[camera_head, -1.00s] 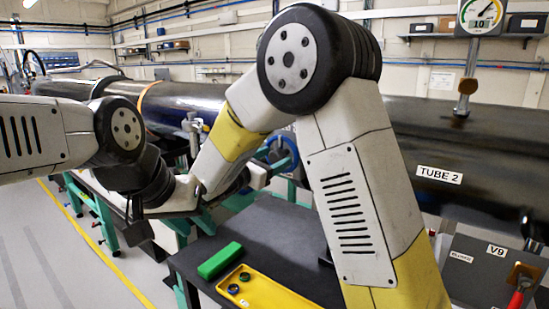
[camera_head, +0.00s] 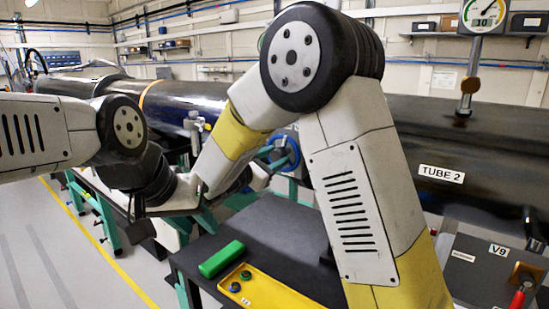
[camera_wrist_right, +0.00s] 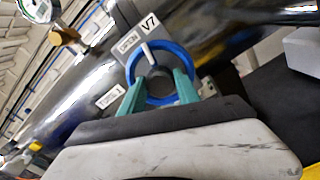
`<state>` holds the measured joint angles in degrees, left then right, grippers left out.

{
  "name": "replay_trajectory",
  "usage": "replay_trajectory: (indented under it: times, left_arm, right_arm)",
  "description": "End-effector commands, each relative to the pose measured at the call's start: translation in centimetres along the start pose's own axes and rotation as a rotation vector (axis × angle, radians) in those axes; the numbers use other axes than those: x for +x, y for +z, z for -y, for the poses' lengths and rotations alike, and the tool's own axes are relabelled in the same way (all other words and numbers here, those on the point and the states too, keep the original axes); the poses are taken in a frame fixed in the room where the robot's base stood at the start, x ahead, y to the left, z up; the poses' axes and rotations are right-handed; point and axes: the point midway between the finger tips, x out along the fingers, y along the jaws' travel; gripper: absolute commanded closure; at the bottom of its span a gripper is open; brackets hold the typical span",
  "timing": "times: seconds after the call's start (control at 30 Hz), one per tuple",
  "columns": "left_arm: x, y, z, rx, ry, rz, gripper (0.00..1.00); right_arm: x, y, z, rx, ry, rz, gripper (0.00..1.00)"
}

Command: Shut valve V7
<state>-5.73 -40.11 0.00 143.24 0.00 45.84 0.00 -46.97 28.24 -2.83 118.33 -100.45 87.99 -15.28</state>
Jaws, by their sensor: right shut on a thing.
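The blue handwheel (camera_wrist_right: 133,68) of valve V7 is in the right wrist view, under a V7 label (camera_wrist_right: 149,24) on a grey plate. A smaller label beside V7 appears to read OPEN. A white mark shows at the wheel's upper rim. My right gripper (camera_wrist_right: 158,82) has its teal fingers on either side of the wheel's lower part and is shut on it. In the head view the handwheel (camera_head: 290,150) is partly hidden behind my right forearm.
A dark table (camera_head: 285,232) carries a green block (camera_head: 221,259) and a yellow tray (camera_head: 290,296) with small round parts. The long dark tube (camera_head: 420,130) runs behind. A V9 panel (camera_head: 478,262) with a red handle stands at right. Floor at left is clear.

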Motion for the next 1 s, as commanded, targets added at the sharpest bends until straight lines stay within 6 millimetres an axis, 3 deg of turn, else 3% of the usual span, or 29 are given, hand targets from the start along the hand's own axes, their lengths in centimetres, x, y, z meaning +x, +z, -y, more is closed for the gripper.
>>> replay_trajectory:
  times: [1.0]
  left_arm:
    - [0.0,0.0,0.0,0.0,0.0,0.0,0.64]
  right_arm:
    - [-0.07,-0.13,0.21,0.962,0.001,-0.001,1.0]
